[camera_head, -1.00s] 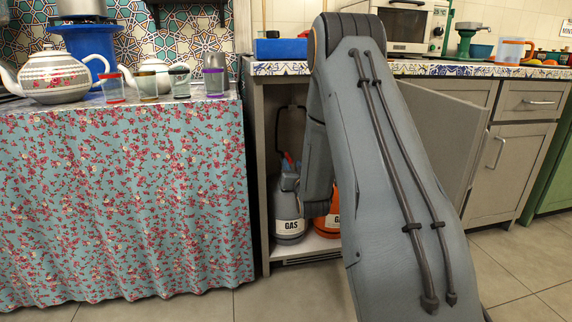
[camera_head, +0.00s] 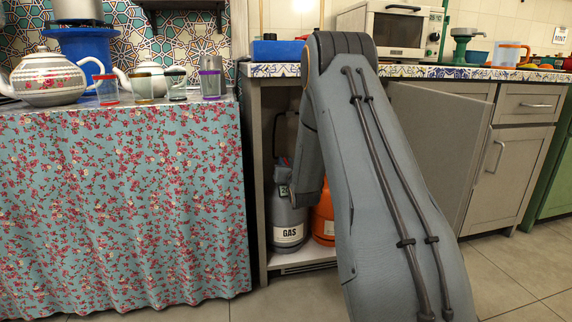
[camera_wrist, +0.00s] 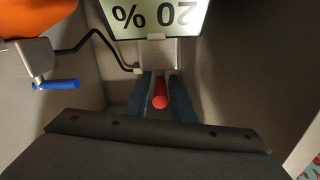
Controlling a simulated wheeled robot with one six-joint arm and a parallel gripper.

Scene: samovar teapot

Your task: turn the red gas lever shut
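The red gas lever (camera_wrist: 159,101) shows in the wrist view between the two dark blue fingers of my gripper (camera_wrist: 161,92). The fingers stand either side of it, with narrow dark gaps visible, so my gripper looks open around the lever. The lever sits below a grey metal block (camera_wrist: 152,52) and an upside-down "20 %" display (camera_wrist: 160,18). In the head view a grey gas bottle (camera_head: 289,215) stands inside the open cabinet. My arm hides my gripper and the lever there.
An orange gas bottle (camera_head: 324,215) stands beside the grey one. It also shows in the wrist view (camera_wrist: 35,18), near a blue lever (camera_wrist: 57,85) and a black hose (camera_wrist: 95,35). The cabinet door (camera_head: 440,135) is open. A cloth-covered table (camera_head: 120,200) stands left.

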